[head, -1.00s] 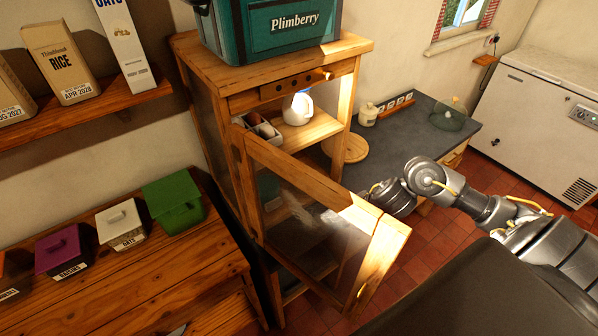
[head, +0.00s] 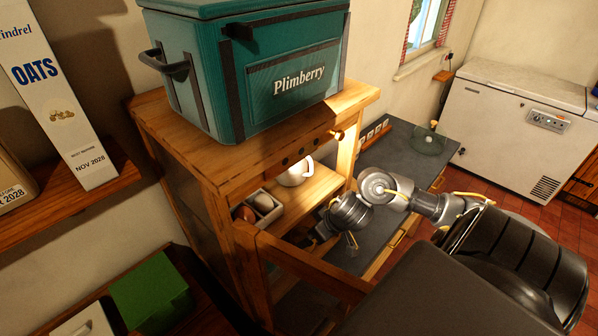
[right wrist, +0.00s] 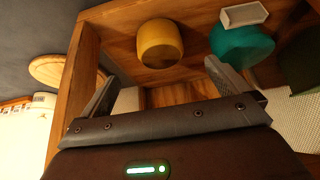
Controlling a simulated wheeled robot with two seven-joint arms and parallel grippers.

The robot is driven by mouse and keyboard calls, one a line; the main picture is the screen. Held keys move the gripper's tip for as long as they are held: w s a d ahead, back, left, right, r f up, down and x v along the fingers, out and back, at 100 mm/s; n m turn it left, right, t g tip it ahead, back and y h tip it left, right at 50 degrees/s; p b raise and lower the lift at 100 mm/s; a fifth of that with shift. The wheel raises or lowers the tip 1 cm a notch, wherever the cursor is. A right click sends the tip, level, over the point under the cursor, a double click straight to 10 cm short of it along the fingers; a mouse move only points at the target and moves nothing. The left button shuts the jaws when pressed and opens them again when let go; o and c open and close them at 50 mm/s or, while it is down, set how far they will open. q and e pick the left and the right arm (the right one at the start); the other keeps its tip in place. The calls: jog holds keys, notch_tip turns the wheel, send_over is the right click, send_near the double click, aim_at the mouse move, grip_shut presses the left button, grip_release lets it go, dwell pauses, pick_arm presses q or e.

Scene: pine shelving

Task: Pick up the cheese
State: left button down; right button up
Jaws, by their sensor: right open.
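A yellow, short round block (right wrist: 160,43), which looks like the cheese, sits on a wooden shelf inside the cabinet in the right wrist view. I cannot make it out in the head view. My right gripper (right wrist: 159,76) is open, with its two fingers apart and nothing between them. The yellow block lies ahead of the fingers, apart from them. In the head view my right arm reaches to the cabinet's open front, and the gripper's fingers are not clear there. My left gripper is not in view.
A teal round thing (right wrist: 236,46) and a pale block (right wrist: 244,15) are beside the yellow block. The wooden cabinet (head: 190,145) has its door (head: 310,262) swung open. A white jug (head: 296,174) and a divided box (head: 263,207) are on its upper shelf. A teal cooler (head: 200,90) stands on top.

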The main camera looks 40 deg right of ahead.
aim_at(304, 236)
jog(key=x, duration=0.5)
jog(key=shift+w+f, duration=0.15)
jog(key=shift+x, duration=2.6)
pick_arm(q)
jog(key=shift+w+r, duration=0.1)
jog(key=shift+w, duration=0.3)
pick_arm(e)
jog(key=shift+w, duration=0.15)
jog(key=c, duration=1.3)
